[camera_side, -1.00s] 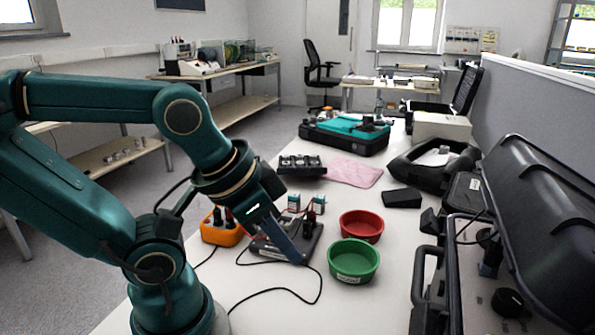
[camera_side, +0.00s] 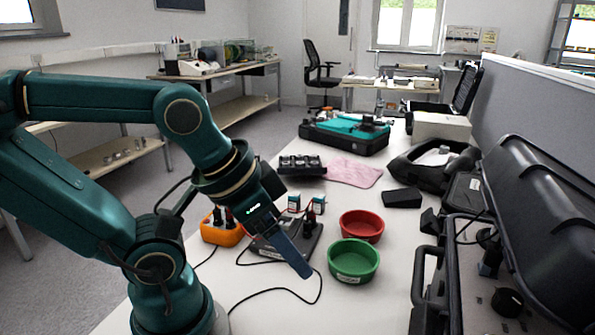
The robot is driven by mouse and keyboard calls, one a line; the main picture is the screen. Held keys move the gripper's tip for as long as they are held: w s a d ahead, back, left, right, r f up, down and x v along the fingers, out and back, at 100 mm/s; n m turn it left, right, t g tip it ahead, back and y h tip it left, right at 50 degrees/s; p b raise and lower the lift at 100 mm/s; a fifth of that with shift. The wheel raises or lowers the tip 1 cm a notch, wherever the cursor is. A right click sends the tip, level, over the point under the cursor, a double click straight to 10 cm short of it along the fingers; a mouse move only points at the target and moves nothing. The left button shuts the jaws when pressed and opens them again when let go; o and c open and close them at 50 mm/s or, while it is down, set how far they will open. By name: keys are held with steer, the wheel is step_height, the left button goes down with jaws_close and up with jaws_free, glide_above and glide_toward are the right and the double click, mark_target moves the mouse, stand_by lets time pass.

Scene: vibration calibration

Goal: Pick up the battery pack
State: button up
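My gripper (camera_side: 305,272) points down and to the right over the front of a dark device (camera_side: 308,238) on the white table. Only one long blue finger shows clearly, so its opening cannot be seen. Whether it touches the device cannot be told. I cannot tell for sure which thing is the battery pack. Two small teal-and-white blocks, a left one (camera_side: 293,203) and a right one (camera_side: 318,204), stand behind the device. A black block with several round tops (camera_side: 302,165) lies farther back. A black wedge-shaped block (camera_side: 402,198) lies to the right.
A green bowl (camera_side: 353,261) stands just right of the finger, with a red bowl (camera_side: 361,226) behind it. An orange meter (camera_side: 221,229) is at left. A loose black cable (camera_side: 275,290) lies in front. An open black case (camera_side: 530,240) fills the right. A pink cloth (camera_side: 354,173) lies behind.

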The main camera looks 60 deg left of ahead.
steer(key=w+a+r+n+t, duration=0.1)
steer(key=w+a+r+t, duration=0.1)
steer(key=w+r, duration=0.4)
steer(key=n+g+y, duration=0.2)
steer(key=n+y, duration=0.1)
steer(key=n, duration=0.2)
glide_above(317, 202)
steer(key=w+d, duration=0.1)
steer(key=d, duration=0.6)
step_height(317, 202, down, 8)
steer(key=a+f, duration=0.1)
steer(key=f, duration=0.1)
steer(key=s+a+f+n+g, duration=0.1)
steer(key=a+f, duration=0.1)
steer(key=f, duration=0.1)
steer(key=s+a+f+g, duration=0.1)
steer(key=a+f, duration=0.1)
steer(key=f, duration=0.1)
steer(key=shift+a+f+n, duration=0.15)
steer(key=shift+a+n, duration=0.1)
steer(key=shift+n, duration=0.15)
steer(key=shift+s+a+f, duration=0.1)
steer(key=shift+a+f, duration=0.1)
steer(key=shift+f, duration=0.05)
steer(key=shift+a+f, duration=0.1)
steer(key=shift+f, duration=0.2)
steer(key=shift+x, duration=2.1)
